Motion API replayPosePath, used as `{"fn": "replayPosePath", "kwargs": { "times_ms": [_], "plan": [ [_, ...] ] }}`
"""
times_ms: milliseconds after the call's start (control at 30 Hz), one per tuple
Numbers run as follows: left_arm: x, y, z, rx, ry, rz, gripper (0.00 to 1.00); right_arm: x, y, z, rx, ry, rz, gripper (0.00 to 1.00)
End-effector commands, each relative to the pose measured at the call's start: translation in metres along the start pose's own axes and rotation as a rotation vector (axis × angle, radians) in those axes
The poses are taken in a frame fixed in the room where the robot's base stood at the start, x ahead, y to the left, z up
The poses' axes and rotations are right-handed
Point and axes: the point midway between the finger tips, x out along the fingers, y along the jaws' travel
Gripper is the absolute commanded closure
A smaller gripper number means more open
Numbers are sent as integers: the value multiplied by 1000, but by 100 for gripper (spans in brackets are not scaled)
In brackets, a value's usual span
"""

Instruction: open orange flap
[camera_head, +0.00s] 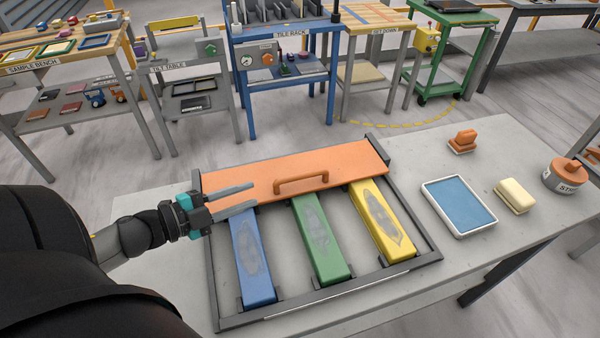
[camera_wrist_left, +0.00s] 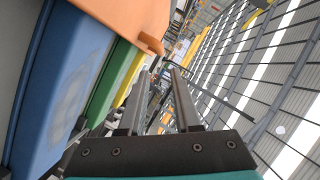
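The orange flap (camera_head: 330,164) lies across the far part of a dark frame (camera_head: 330,292), covering the far ends of the blue, green and yellow bars. Its orange handle (camera_head: 300,183) stands near the flap's front edge. My left gripper (camera_head: 255,194) is open and empty, over the flap's front left part, with its fingers pointing right toward the handle and apart from it. In the left wrist view, the flap (camera_wrist_left: 125,18) is at upper left, beside my open fingers (camera_wrist_left: 159,71). My right gripper is not in view.
The blue bar (camera_head: 251,258), green bar (camera_head: 318,240) and yellow bar (camera_head: 382,220) lie within the frame. Workbenches stand behind.

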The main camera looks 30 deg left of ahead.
Motion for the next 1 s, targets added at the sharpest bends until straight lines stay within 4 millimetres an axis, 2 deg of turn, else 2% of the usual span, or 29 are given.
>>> {"fn": "replayPosePath", "kwargs": {
  "times_ms": [167, 1000],
  "plan": [
    [11, 0, -1, 7, 14, 4, 68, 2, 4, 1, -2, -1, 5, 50],
    [123, 0, -2, 5, 10, 1, 68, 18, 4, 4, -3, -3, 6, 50]
  ]
}}
